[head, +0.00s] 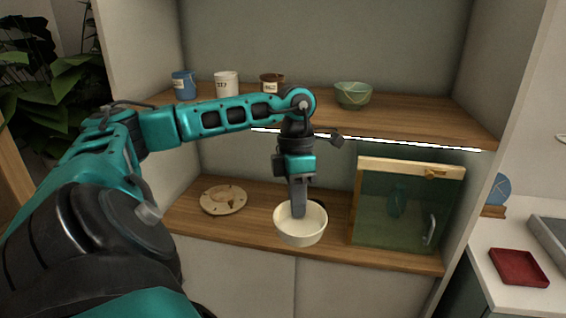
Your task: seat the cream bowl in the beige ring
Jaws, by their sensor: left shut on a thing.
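The cream bowl (301,234) is upright near the front edge of the lower shelf, in the middle of the head view. My left gripper (298,212) points down and is shut on the bowl's wall, with its fingers reaching inside the rim. I cannot tell whether the bowl touches the shelf or hangs just above it. The beige ring (208,206) lies flat on the lower shelf, left of the bowl and apart from it, with small dark marks on it. My right gripper is not in view.
A glass-fronted case (385,235) with a wooden top stands right of the bowl. The upper shelf (425,112) carries a blue pot (184,86), a white pot (227,86), a brown pot (272,85) and a green bowl (353,95). A red tray (519,268) lies far right.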

